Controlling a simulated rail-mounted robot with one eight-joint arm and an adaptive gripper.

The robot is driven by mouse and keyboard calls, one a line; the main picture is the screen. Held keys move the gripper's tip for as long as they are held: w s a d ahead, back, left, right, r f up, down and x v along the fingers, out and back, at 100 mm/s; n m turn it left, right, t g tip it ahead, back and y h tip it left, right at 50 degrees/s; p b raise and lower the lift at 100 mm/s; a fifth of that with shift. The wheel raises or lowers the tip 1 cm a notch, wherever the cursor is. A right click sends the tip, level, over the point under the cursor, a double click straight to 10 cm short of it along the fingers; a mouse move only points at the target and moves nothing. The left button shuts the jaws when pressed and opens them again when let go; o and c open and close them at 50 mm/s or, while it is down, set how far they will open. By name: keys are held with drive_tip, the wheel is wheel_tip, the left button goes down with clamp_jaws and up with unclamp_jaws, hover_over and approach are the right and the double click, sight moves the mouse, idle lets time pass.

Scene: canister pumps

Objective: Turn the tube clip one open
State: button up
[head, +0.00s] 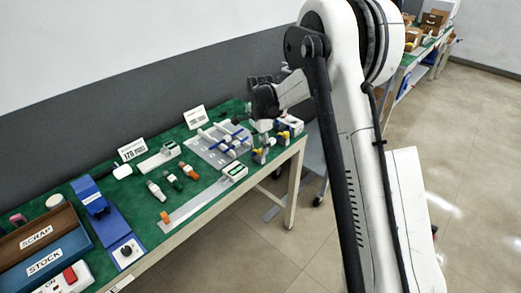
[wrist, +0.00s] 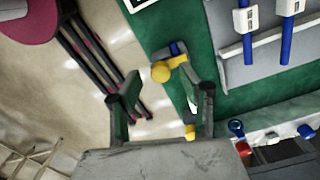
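White clips sit on blue tubes on a grey board (head: 205,150) on the green bench. In the wrist view, two white clips (wrist: 245,20) (wrist: 290,8) show on their tubes at the upper right. I cannot tell which is tube clip one. My gripper (wrist: 162,85) is open, its two fingers wide apart with nothing between the pads. A yellow-handled fitting with a blue part (wrist: 165,70) lies just beyond the fingertips at the bench edge. In the head view, my gripper (head: 264,128) hangs over the right end of the bench, right of the board, partly covering it.
Yellow-and-blue fittings (head: 258,157) stand near the board's right side. A small white box with a green window (head: 235,171) sits at the front edge. Bottles (head: 173,181), a blue stand (head: 90,195) and stock and scrap bins (head: 45,262) are to the left. A stool (wrist: 28,15) stands beside the bench.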

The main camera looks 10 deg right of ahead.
drive_tip(key=shift+f, duration=0.9)
clamp_jaws()
